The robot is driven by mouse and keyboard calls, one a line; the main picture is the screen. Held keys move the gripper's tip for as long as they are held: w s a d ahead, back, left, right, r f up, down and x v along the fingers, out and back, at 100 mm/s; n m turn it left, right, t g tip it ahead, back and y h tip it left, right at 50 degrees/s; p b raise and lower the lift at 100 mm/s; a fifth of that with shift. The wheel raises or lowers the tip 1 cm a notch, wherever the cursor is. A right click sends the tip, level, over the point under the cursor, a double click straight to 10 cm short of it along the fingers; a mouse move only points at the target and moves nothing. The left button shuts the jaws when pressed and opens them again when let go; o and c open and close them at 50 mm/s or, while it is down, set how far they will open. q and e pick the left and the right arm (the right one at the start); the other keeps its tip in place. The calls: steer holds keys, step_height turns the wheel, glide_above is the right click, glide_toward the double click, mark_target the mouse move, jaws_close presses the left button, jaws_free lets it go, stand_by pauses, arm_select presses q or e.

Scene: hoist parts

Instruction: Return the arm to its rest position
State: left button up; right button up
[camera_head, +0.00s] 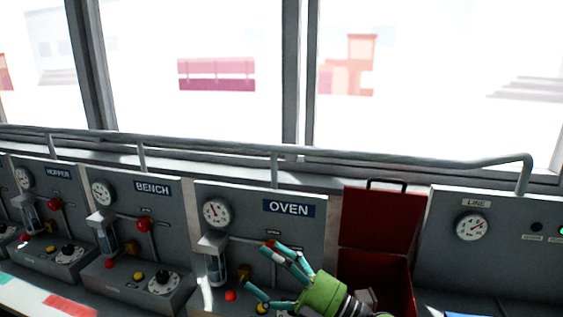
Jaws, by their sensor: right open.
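My right gripper (265,268) reaches in from the bottom, with a green body and teal fingers. Its fingers are spread and I see nothing held between them. It is in front of the lower part of the OVEN panel (311,240) and hides some of that panel's controls. Whether it touches the panel I cannot tell. My left gripper is not in view.
A red box (381,218) with a raised lid and dark handle stands right of the OVEN panel. The BENCH panel (178,215) and HOPPER panel (62,207) are to the left. A grey rail (340,153) runs above the panels, below the windows.

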steer(key=w+d+f+m+t+h, duration=0.1)
steer(key=d+f+m+t+h, duration=0.35)
steer(key=d+m+h, duration=0.45)
steer(key=d+f+m+t+h, duration=0.4)
steer(key=d+f+m+h, duration=0.3)
steer(key=m, duration=0.3)
steer(key=s+d+f+m+g+h, duration=0.35)
steer(key=s+d+f+g, duration=0.2)
steer(key=f, duration=0.35)
steer(key=s+f+n+g, duration=0.1)
steer(key=s+f+g, duration=0.45)
steer(key=s, duration=0.55)
steer(key=s+f+g, duration=0.4)
steer(key=s+f, duration=0.2)
steer(key=s, duration=0.4)
steer(key=s+f+g, duration=0.2)
steer(key=s+f, duration=0.1)
steer(key=f, duration=2.3)
arm_select(q)
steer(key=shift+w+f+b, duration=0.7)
steer(key=shift+b, duration=0.05)
arm_select(e)
steer(key=s+d+f, duration=0.3)
steer(key=s+f, duration=0.9)
steer(key=s, duration=0.3)
steer(key=shift+f+g, duration=0.3)
steer(key=shift+g, duration=0.05)
